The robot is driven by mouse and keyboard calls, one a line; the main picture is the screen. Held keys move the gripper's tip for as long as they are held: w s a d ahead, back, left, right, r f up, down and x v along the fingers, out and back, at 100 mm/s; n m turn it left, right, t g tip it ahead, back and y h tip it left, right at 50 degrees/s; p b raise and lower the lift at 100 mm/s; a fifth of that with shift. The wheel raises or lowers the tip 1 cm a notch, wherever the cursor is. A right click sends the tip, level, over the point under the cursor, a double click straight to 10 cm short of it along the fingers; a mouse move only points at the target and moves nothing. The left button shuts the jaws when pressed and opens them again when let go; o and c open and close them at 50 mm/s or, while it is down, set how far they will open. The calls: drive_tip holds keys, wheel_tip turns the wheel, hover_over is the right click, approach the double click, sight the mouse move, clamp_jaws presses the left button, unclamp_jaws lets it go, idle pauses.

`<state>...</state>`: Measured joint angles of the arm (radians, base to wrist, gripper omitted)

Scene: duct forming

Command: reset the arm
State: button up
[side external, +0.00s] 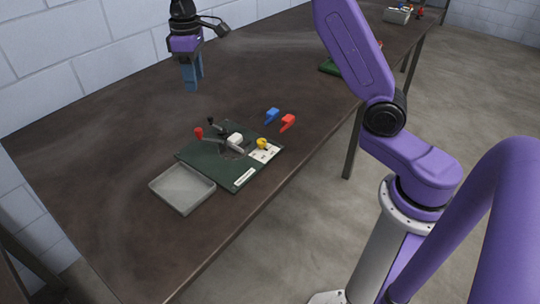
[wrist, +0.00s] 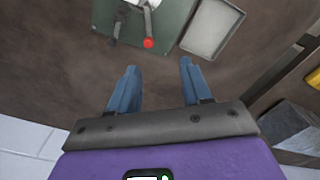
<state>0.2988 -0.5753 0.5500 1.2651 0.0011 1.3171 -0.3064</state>
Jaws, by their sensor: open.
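My gripper (side external: 192,75) hangs above the far part of the brown table, pointing down, well apart from everything on it. Its two blue fingers are open and empty in the wrist view (wrist: 157,88). The dark green board (side external: 210,165) lies on the table nearer the front edge. In the wrist view the red knob (wrist: 149,43) shows ahead of the fingers, and the board is cut off by the top edge.
A grey shallow tray (side external: 182,188) sits beside the board and looks empty. The table around my gripper is clear, with a block wall (side external: 60,50) behind.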

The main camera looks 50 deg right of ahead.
drive_tip(key=s+a+n, duration=0.2)
drive_tip(key=s, duration=0.8)
drive_tip(key=s+a+n, duration=0.1)
drive_tip(key=s+a, duration=0.2)
drive_tip(key=s, duration=0.6)
drive_tip(key=s+d+f+n, duration=0.1)
drive_tip(key=s+d, duration=0.3)
drive_tip(key=s, duration=0.6)
drive_tip(key=s+d+f+n, duration=0.2)
drive_tip(key=s+d+f, duration=0.1)
drive_tip(key=s, duration=0.7)
drive_tip(key=shift+d+f, duration=0.3)
drive_tip(key=shift+d, duration=0.15)
